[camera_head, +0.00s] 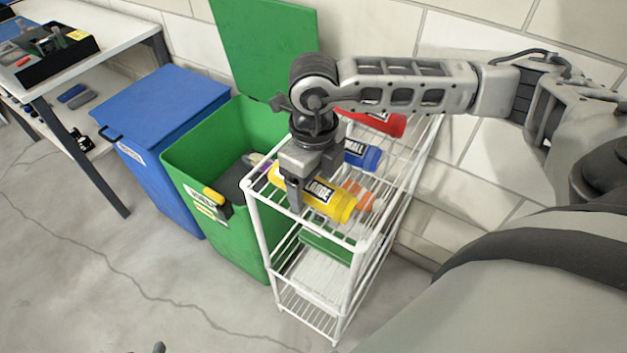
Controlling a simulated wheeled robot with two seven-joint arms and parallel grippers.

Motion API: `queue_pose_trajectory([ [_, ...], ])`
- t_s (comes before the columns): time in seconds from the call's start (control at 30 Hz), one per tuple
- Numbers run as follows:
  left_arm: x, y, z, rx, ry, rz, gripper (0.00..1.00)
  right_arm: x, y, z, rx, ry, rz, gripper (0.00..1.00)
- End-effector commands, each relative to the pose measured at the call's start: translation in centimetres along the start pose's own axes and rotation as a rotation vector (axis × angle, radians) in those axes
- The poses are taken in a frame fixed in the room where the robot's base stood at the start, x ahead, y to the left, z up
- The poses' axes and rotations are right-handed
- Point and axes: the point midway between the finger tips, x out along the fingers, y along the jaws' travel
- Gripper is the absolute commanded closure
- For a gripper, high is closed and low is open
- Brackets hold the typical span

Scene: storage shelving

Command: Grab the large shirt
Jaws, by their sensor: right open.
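A yellow rolled shirt (341,206) with a black-and-white label reading "LARGE" lies on the top shelf of the white wire rack. My right gripper (303,193) points down at the left part of this roll, with its jaws open. The fingers hide part of the roll, and I cannot tell whether they touch it. A small dark tip at the bottom edge (158,347) may be part of my left gripper; its jaws do not show.
The white wire rack (355,262) also holds a blue roll (362,155), a red roll (385,122) and an orange item (362,197). A green bin (222,240) with its lid up stands left of it, beside a closed blue bin (172,112). The floor at front left is clear.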

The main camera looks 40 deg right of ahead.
Motion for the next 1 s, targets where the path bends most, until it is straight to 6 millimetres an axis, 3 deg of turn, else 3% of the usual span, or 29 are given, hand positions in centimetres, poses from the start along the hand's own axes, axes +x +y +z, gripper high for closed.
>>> queue_pose_trajectory([
  [0.07,0.0,0.0,0.0,0.0,0.0,0.0,0.64,0.0,0.0,0.0,0.0,0.0,0.0,0.26],
  [0.23,0.0,0.0,0.0,0.0,0.0,0.001,0.64,-0.1,0.0,0.0,0.0,0.0,0.0,0.73],
  [0.67,0.1,0.0,-0.1,0.0,0.003,0.001,0.64,-0.7,0.0,0.1,-0.001,-0.004,-0.001,0.75],
  [0.87,0.3,0.0,0.1,-0.005,0.006,0.004,0.64,-3.3,0.0,0.1,-0.001,-0.006,-0.001,0.75],
  [1.0,0.3,0.0,-0.1,-0.007,0.01,0.005,0.64,-6.1,2.1,1.8,-0.008,-0.01,0.002,0.75],
])
